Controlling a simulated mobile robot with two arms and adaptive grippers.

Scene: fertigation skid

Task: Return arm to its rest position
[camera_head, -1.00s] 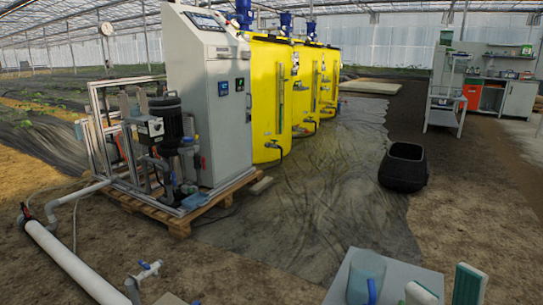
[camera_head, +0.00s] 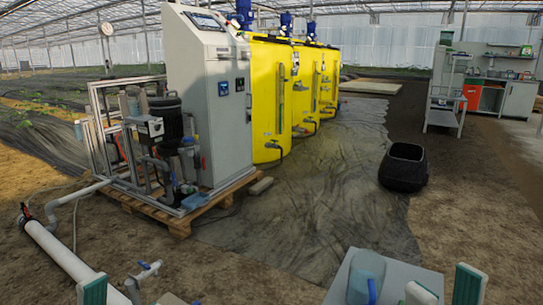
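My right gripper (camera_head: 444,290) shows at the bottom right, with two white fingers with green pads standing apart. It is open, and I see nothing between the fingers. A grey-white surface is behind it, and a translucent blue jug (camera_head: 366,278) stands to its left. One green and white fingertip of my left gripper (camera_head: 94,290) shows at the bottom left edge, in front of the white pipe. Most of both arms is out of view.
A white pipe (camera_head: 60,252) with a small blue-handled valve (camera_head: 146,270) lies at the lower left. The grey cabinet (camera_head: 212,110) and pump skid stand on a wooden pallet (camera_head: 180,224). Yellow tanks (camera_head: 270,100) stand behind. A black bin (camera_head: 403,167) is on the right.

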